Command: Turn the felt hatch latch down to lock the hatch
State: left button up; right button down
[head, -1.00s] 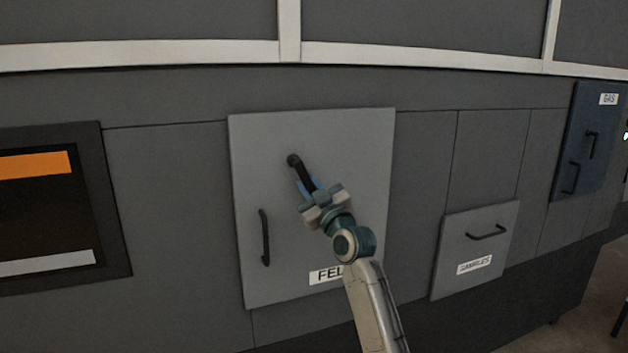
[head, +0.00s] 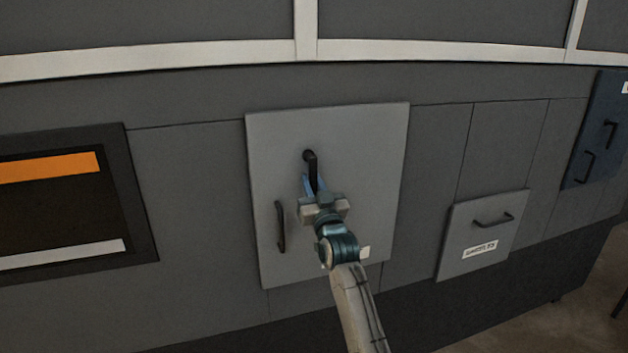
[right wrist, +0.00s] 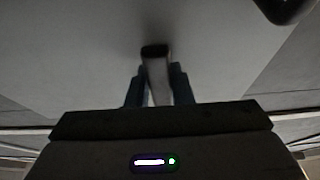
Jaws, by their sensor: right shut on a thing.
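My right gripper (head: 313,186) is shut on the latch's lower end. In the right wrist view the two blue fingers (right wrist: 159,88) press on both sides of the latch (right wrist: 156,52). The hatch's black pull handle (head: 281,227) is at its left. My arm hides most of the felt label. My left gripper is not in view.
A samples door (head: 478,258) with a black handle is to the lower right. A blue gas panel (head: 592,140) is at the far right. A dark screen (head: 60,210) with an orange bar is at the left. The wall around the hatch is flat.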

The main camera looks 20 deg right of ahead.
jog(key=c, duration=1.3)
grip_release()
jog(key=b+v, duration=0.4)
jog(key=v, duration=0.7)
jog(key=shift+w+a+f, duration=0.1)
